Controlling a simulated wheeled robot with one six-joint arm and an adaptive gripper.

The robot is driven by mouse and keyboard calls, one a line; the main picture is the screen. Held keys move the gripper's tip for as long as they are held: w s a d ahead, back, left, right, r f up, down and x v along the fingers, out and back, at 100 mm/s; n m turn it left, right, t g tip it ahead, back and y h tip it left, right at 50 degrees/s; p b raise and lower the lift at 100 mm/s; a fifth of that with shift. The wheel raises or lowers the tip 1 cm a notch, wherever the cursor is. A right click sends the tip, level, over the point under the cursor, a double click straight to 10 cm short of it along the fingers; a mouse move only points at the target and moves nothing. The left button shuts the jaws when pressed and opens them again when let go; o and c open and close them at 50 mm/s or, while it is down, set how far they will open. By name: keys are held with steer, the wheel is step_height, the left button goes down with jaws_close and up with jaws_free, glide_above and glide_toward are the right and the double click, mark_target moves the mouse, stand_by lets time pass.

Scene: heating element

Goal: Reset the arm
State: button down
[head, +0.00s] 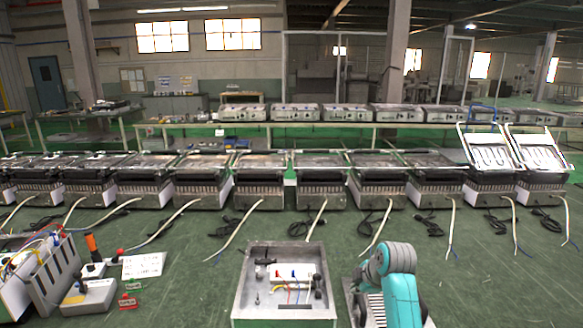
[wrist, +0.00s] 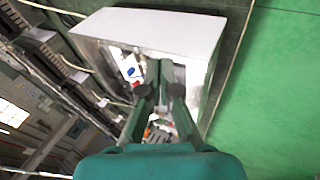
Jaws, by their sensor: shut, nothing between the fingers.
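My gripper (wrist: 160,68) points into the picture in the wrist view, its two dark fingers close together with nothing held between them. Behind the fingers is an open metal box (wrist: 150,27) with a pale side panel; small blue, red and white parts show inside it, partly hidden by the fingers. In the head view my teal arm (head: 402,292) is bent at the lower right, beside the open metal box (head: 285,310). I cannot make out the fingertips clearly there.
A row of grill-like appliances (head: 259,180) with loose cables lines the green bench. Two at the right (head: 490,150) have raised lids.

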steer(key=s+f+m+t, duration=0.1)
steer(key=s+f+m, duration=0.1)
steer(key=s+f, duration=0.55)
steer(key=s+f+m+t, duration=0.1)
steer(key=s+f+m, duration=0.3)
steer(key=f, duration=0.6)
steer(key=s+f+m+t+h, duration=0.1)
steer(key=s+f+m, duration=0.15)
steer(key=s, duration=0.75)
steer(key=s+f+m+t, duration=0.1)
steer(key=s+f, duration=0.3)
steer(key=s, duration=0.5)
steer(key=s+r+m+t+h, duration=0.1)
steer(key=s+r+m+t, duration=0.1)
steer(key=s, duration=0.9)
steer(key=s+r+m+t, duration=0.2)
steer(key=s+r+m, duration=0.4)
steer(key=s+r, duration=1.2)
steer(key=s, duration=0.3)
steer(key=shift+t, duration=0.4)
steer(key=shift+r, duration=0.1)
